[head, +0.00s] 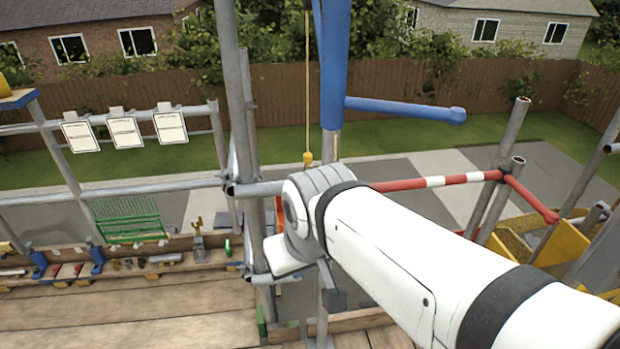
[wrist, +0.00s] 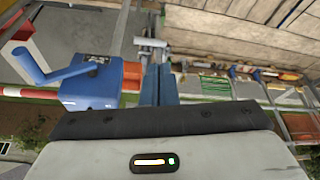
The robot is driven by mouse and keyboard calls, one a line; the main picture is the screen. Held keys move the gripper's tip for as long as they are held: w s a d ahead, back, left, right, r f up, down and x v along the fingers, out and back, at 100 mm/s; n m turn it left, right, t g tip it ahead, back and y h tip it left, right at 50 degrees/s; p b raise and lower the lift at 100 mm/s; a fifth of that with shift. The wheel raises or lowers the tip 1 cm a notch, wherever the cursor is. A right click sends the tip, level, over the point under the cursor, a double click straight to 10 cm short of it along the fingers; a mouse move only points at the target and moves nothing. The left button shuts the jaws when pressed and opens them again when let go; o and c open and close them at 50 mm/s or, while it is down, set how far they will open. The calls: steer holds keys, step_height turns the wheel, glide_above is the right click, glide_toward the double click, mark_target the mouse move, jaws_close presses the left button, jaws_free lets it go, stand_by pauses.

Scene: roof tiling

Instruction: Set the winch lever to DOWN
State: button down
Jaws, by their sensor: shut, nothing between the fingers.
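In the wrist view a blue housing (wrist: 88,88) with a dark label stands left of my gripper. A blue arm (wrist: 45,72) sticks out from it to the left and bends up at its end. I cannot tell whether this arm is the winch lever, and no UP or DOWN marking is readable. My gripper (wrist: 157,72) is shut and empty, to the right of the housing and apart from the arm. In the head view a blue post (head: 334,60) carries a blue side bar (head: 405,108). My white arm hides the area behind it and my gripper's fingertips.
A rope with a yellow fitting (head: 307,157) hangs left of the post. A red-and-white rail (head: 430,182) and grey scaffold tubes (head: 510,130) stand at right. A green rack (head: 127,218) and several tools are at left. The plank deck (head: 130,315) is mostly clear.

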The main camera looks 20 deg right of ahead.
steer(key=shift+a, duration=0.1)
steer(key=w+d+f+n+g+h+b, duration=0.3)
steer(key=d+f+n+h+b, duration=0.6)
steer(key=n, duration=1.1)
steer(key=w+a+n+t+h+b, duration=0.2)
steer(key=w+n+t+h, duration=0.2)
steer(key=w+n, duration=0.3)
steer(key=w+a+n+t+h+b, duration=0.2)
steer(key=w+n, duration=0.6)
steer(key=n, duration=0.9)
steer(key=t+h, duration=0.2)
steer(key=t, duration=0.1)
steer(key=shift+a+n+t+h, duration=0.25)
steer(key=shift+n+t+h, duration=0.05)
steer(key=shift+n, duration=0.1)
steer(key=shift+f, duration=0.1)
